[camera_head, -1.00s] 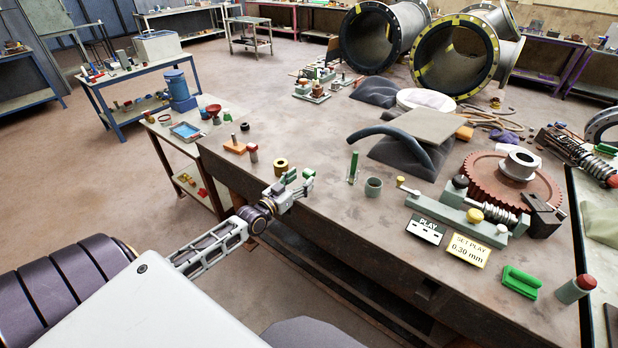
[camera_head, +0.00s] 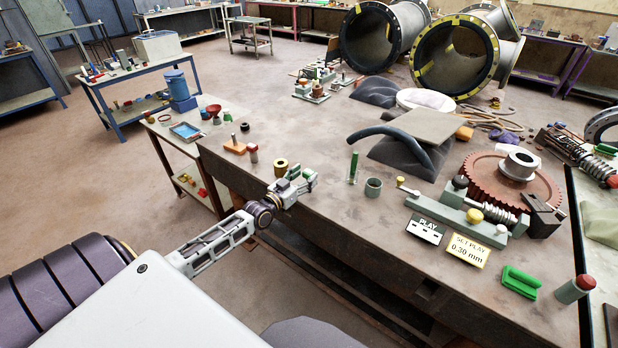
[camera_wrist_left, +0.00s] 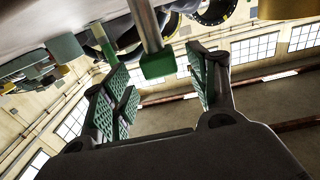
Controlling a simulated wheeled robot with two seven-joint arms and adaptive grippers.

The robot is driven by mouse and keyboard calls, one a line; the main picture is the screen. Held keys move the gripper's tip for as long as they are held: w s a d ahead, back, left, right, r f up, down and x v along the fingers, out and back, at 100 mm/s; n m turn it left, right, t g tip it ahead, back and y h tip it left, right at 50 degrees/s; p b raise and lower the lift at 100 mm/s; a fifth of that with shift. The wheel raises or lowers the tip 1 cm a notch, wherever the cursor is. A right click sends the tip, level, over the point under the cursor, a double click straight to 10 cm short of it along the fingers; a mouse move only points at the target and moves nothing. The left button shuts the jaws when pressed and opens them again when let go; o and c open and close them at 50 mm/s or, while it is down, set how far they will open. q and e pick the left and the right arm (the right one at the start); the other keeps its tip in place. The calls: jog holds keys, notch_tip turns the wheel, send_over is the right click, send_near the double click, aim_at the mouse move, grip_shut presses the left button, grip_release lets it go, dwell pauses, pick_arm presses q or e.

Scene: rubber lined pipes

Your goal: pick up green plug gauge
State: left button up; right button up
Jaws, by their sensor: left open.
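The green plug gauge (camera_head: 353,167) looks like the slim green upright piece on the brown bench, beside a small grey cup. My left gripper (camera_head: 306,179) is at the bench's left front edge, open, pointing toward it with a gap between. In the left wrist view the bench is at the top, and the two green-padded fingers (camera_wrist_left: 165,85) are apart. A metal shaft with a green block end (camera_wrist_left: 158,64) shows in line with the gap between them. A slim green rod (camera_wrist_left: 108,52) shows near the left finger. I cannot tell which is the gauge there. My right gripper is not in view.
A brass ring (camera_head: 280,164) and a red-topped pin (camera_head: 252,153) stand close behind my left gripper. The grey cup (camera_head: 373,187) is right of the gauge. A red-brown gear rig (camera_head: 512,185) and a dark curved hose (camera_head: 405,137) lie farther right.

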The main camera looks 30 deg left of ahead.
aim_at(309, 171)
pick_arm(q)
jog(key=shift+w+d, duration=0.1)
jog(key=shift+w, duration=1.5)
jog(key=c, duration=1.2)
jog(key=shift+r, duration=0.15)
jog(key=shift+r+p, duration=0.35)
jog(key=shift+r, duration=4.5)
